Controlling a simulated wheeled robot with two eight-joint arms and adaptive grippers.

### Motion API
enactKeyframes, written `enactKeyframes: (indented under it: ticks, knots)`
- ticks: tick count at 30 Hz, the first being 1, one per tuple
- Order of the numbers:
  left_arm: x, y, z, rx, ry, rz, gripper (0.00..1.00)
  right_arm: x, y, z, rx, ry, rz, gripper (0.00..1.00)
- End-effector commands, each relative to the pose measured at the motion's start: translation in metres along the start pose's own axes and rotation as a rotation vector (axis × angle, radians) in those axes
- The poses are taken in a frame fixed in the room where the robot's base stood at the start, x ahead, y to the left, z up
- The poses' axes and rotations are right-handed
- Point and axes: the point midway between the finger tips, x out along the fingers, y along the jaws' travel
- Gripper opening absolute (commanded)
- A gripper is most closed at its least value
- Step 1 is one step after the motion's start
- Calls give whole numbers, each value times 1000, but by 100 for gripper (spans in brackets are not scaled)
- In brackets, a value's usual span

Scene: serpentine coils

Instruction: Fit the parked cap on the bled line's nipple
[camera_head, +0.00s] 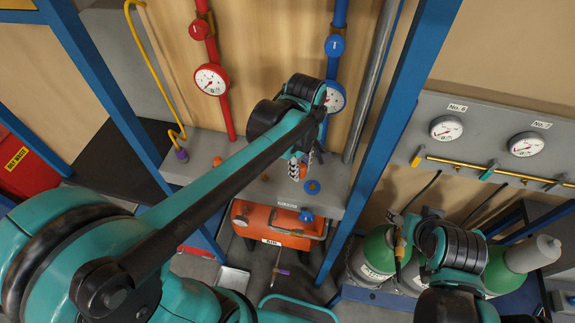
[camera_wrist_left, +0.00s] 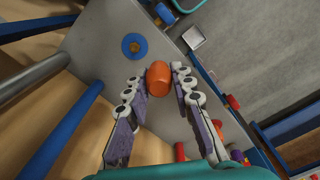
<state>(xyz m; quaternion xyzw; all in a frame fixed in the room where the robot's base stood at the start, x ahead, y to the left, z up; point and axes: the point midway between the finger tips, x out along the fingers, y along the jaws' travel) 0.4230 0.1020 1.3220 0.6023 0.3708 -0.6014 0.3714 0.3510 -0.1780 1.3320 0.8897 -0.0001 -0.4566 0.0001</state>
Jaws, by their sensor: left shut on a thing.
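My left gripper (camera_head: 302,169) is at the front of the grey shelf (camera_head: 340,183), below the blue pipe. In the left wrist view, its fingers (camera_wrist_left: 157,73) are shut on an orange cap (camera_wrist_left: 158,80), with one finger on each side. A blue ring with a brass-coloured centre (camera_head: 312,187) is fixed on the shelf just beside the gripper. It also shows in the left wrist view (camera_wrist_left: 134,46), apart from the cap. Another orange piece (camera_head: 217,161) is on the shelf near the red pipe.
A red pipe with a gauge (camera_head: 211,79) and a blue pipe with a gauge (camera_head: 336,97) rise behind the shelf. Blue posts (camera_head: 390,120) flank the space. An orange tank (camera_head: 262,221) is below the shelf, and green cylinders (camera_head: 375,252) stand at right.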

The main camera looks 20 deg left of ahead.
Motion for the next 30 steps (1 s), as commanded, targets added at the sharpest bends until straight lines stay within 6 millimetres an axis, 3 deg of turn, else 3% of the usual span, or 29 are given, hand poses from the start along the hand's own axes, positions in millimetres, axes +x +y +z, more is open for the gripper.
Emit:
enactKeyframes:
  ticks: [3, 9, 30]
  knots:
    - [4, 23, 4, 3, 0, 0, 0, -18, 0, -13, 0, 0, 0, 58]
    - [20, 43, 10, 2, 0, 0, 0, -28, 0, -20, 0, 0, 0, 58]
    - [73, 46, 10, 0, 0, 0, 0, 0, 0, 0, 0, 0, 0, 58]
